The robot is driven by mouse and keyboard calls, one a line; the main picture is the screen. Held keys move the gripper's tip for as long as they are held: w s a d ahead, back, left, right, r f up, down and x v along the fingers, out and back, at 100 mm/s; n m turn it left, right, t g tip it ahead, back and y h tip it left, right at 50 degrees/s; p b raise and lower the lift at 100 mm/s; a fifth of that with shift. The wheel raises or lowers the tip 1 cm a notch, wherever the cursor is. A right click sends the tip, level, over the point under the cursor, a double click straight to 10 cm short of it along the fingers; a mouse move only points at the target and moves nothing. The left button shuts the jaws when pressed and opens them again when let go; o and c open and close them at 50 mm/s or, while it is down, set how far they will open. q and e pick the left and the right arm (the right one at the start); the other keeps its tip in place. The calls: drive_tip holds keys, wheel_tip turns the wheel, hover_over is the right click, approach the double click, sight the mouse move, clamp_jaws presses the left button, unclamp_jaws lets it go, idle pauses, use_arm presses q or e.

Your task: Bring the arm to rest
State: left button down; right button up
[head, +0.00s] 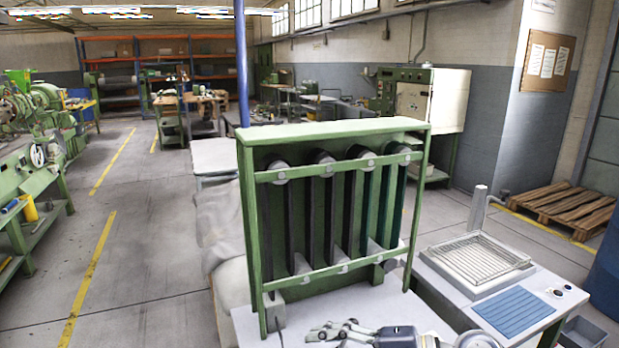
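My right gripper (335,331) shows at the bottom edge, with its arm coming in from the right. It points left and lies low over the light table top (245,322), in front of the green frame (340,275). I see nothing held in it, but its fingers are small and partly cut off, so I cannot tell whether they are open or shut. My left gripper is not in view.
The green frame with several dark upright bars stands close in front of the gripper. To the right is a bench with a wire-grid tray (477,262) and a blue ribbed mat (513,311). A wooden pallet (566,209) lies farther right. The floor at left is clear.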

wheel_tip(320, 180, up, 9)
drive_tip(key=w+m+t+y, duration=0.1)
drive_tip(key=m+t+y, duration=0.2)
drive_tip(key=m+t, duration=0.4)
drive_tip(key=w+d+m+t+h, duration=0.4)
drive_tip(key=d+m+t+h, duration=0.5)
drive_tip(key=m+t, duration=0.15)
drive_tip(key=s+d+f+m+g+h, duration=0.3)
drive_tip(key=d+f+m+h, duration=0.15)
drive_tip(key=f, duration=0.35)
drive_tip(key=s+d+f+m+g+h, duration=0.2)
drive_tip(key=d+f+m+g+h, duration=0.25)
drive_tip(key=f, duration=0.45)
drive_tip(key=s+f+g, duration=0.5)
drive_tip(key=s+f, duration=0.3)
drive_tip(key=s, duration=0.3)
drive_tip(key=s+f+g, duration=0.5)
drive_tip(key=s+f, duration=0.3)
drive_tip(key=s, duration=0.3)
wheel_tip(320, 180, down, 24)
drive_tip(key=s+g, duration=0.1)
drive_tip(key=s, duration=0.1)
drive_tip(key=s+d+f+g, duration=0.1)
drive_tip(key=s+d+f, duration=0.1)
drive_tip(key=s+f, duration=1.5)
drive_tip(key=shift+d+y, duration=0.25)
drive_tip(key=shift+y, duration=0.05)
